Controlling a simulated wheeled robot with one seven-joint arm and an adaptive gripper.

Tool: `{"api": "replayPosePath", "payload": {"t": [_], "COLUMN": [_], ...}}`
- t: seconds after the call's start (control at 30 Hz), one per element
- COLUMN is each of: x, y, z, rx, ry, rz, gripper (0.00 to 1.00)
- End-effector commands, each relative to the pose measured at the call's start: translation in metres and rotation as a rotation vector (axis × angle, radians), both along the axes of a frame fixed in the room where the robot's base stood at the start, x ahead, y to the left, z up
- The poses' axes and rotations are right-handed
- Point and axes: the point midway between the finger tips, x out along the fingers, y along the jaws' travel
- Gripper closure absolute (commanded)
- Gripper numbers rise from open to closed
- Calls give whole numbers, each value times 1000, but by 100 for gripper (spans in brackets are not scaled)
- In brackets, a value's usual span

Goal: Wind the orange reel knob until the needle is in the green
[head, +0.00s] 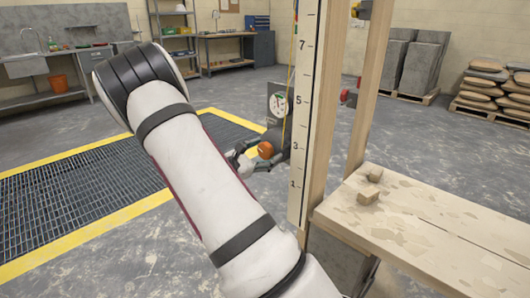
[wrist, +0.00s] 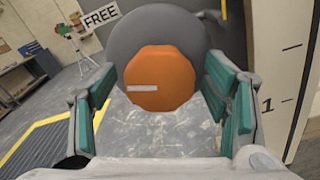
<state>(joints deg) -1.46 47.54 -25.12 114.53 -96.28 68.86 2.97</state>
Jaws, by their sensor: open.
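The orange reel knob (wrist: 165,65) faces my wrist camera, with a short white bar on its face lying almost level. It sits on a dark grey round reel (wrist: 135,40). My gripper (wrist: 158,85) is open, with one green-padded finger on each side of the knob in the picture and a gap on both sides. I cannot tell whether the fingertips reach past its face. In the head view the knob (head: 265,150) shows just right of my gripper (head: 247,161). A white gauge (head: 279,104) with green and red marks is above it; its needle is too small to read.
A tall numbered scale board (head: 305,110) stands close right of the reel. A wooden bench (head: 420,225) with small blocks is at the front right. A FREE sign (wrist: 101,16) shows at the wrist view's upper left. A yellow-edged floor grate (head: 80,190) lies left.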

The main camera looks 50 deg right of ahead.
Motion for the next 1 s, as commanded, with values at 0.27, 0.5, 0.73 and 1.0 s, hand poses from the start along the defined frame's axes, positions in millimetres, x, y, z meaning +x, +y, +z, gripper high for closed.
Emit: {"api": "replayPosePath", "payload": {"t": [0.27,0.5,0.73,1.0], "x": [4,6,7,7], "y": [45,91,115,118], "z": [-1,-1,-1,-1], "rx": [2,1,1,1], "ry": [0,0,0,0], "rz": [6,4,3,0], "gripper": [31,31,31,31]}}
